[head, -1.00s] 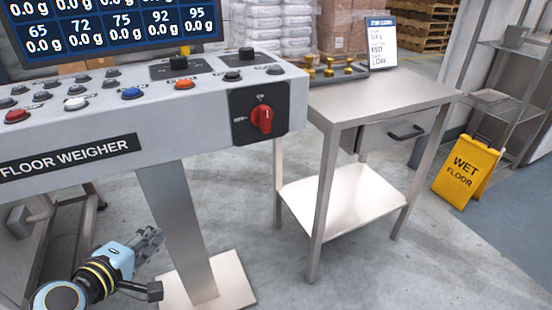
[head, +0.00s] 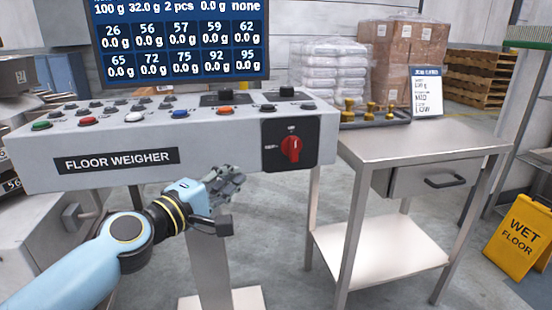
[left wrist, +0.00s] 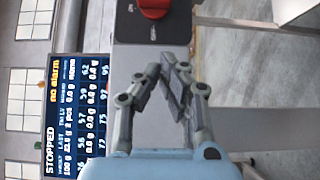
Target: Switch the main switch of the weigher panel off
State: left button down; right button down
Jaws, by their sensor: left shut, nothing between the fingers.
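The main switch (head: 291,149) is a red rotary knob on a black plate (head: 310,158), at the right end of the grey weigher panel (head: 215,140). Its handle stands upright, towards the mark at the top; another mark is at its left. My left gripper (head: 240,178) is shut and empty, below and left of the switch, apart from it. The left wrist view shows the shut fingers (left wrist: 172,78) with the red knob (left wrist: 154,7) beyond them, cut by the top edge. My right gripper is not in view.
Several coloured push buttons, including a blue one (head: 180,114), line the panel top below a display (head: 180,45). A steel table (head: 420,140) with a drawer stands close at the right, bearing a tray of brass weights (head: 370,112). A yellow wet-floor sign (head: 520,238) stands further right.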

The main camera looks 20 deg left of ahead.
pick_arm(q)
send_near(283, 153)
jog(key=w, duration=0.1)
jog(key=w+a, duration=0.1)
jog(key=w, duration=0.1)
jog(key=w+a, duration=0.1)
jog(key=shift+w, duration=0.15)
jog(key=shift+w+d, duration=0.35)
jog(key=shift+d, duration=0.2)
jog(key=shift+w+d, duration=0.35)
jog(key=shift+d, duration=0.2)
jog(key=shift+w+d, duration=0.4)
jog(key=shift+d, duration=0.2)
